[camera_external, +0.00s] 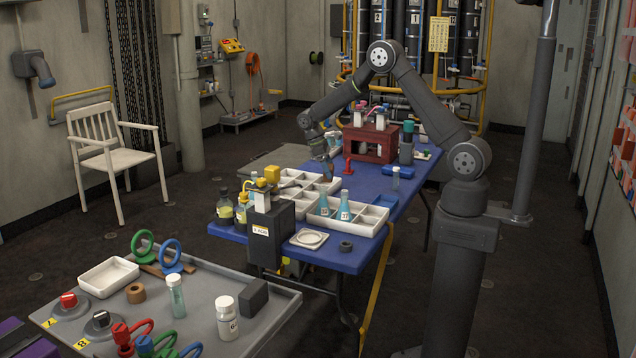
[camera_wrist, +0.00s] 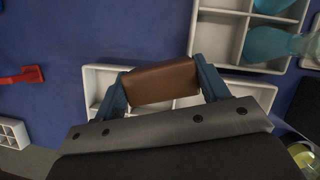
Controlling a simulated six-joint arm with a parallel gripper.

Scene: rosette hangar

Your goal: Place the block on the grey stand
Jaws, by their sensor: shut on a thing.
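My gripper (camera_wrist: 160,88) is shut on a brown block (camera_wrist: 160,80), with a blue finger at each end of it. In the wrist view the block is in front of a white compartment tray (camera_wrist: 268,97), apparently above it. In the external view my gripper (camera_external: 328,174) points down over the far part of the blue table (camera_external: 375,185), near the white trays; the block is too small to make out there. I cannot tell for sure which thing is the grey stand. A dark grey box (camera_external: 285,238) with a label is at the table's near end.
Blue-liquid flasks (camera_external: 344,208) stand in the white tray (camera_external: 372,217). A dark red crate (camera_external: 370,143) is behind my gripper. A red tool (camera_wrist: 22,75) lies at left in the wrist view. A grey cart (camera_external: 200,325) with rings, bottles and a dark block (camera_external: 254,298) is in front.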

